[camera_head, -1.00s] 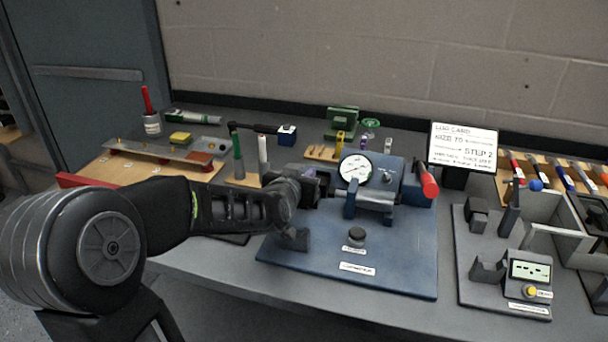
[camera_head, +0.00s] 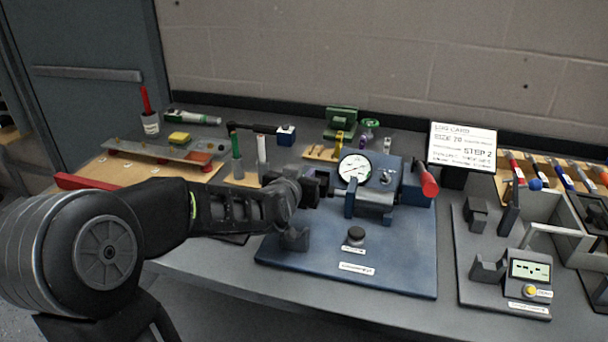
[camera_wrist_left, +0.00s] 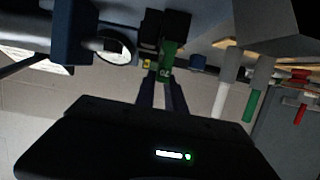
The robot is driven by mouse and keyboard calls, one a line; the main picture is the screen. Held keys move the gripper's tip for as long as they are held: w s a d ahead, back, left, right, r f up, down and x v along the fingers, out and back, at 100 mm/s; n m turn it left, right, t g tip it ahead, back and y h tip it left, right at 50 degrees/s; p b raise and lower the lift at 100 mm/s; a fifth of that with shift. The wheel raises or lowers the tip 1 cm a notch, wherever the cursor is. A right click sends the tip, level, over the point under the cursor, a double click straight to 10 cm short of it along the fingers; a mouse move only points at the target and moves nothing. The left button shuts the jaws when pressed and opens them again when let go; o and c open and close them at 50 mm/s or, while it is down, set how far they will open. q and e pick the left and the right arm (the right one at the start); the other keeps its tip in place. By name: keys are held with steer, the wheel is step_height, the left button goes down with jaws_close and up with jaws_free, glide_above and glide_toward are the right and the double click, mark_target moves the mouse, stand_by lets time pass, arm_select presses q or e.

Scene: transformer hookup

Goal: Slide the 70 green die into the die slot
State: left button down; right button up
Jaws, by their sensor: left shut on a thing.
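My left gripper (camera_head: 322,185) is at the left side of the blue press (camera_head: 376,198) with the round gauge. In the left wrist view its fingers (camera_wrist_left: 164,30) are shut on the green die (camera_wrist_left: 168,60), which carries a white 70 mark. The die is hidden by the gripper in the head view. The die slot cannot be made out; the gripper covers the press's left end. I cannot tell whether the die touches the slot. My right gripper is not in view.
The blue base plate (camera_head: 325,268) carries a black knob (camera_head: 356,235). A red-handled lever (camera_head: 428,180) is at the press's right. A wooden die rack (camera_head: 322,154) stands behind, pens (camera_head: 262,150) at the left. A grey tester (camera_head: 520,275) stands at the right.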

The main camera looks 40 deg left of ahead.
arm_select(q)
steer(key=shift+a, duration=0.1)
stand_by(0.7)
steer(key=c, duration=1.3)
jaws_free()
steer(key=shift+r+p, duration=1.65)
steer(key=shift+r, duration=0.9)
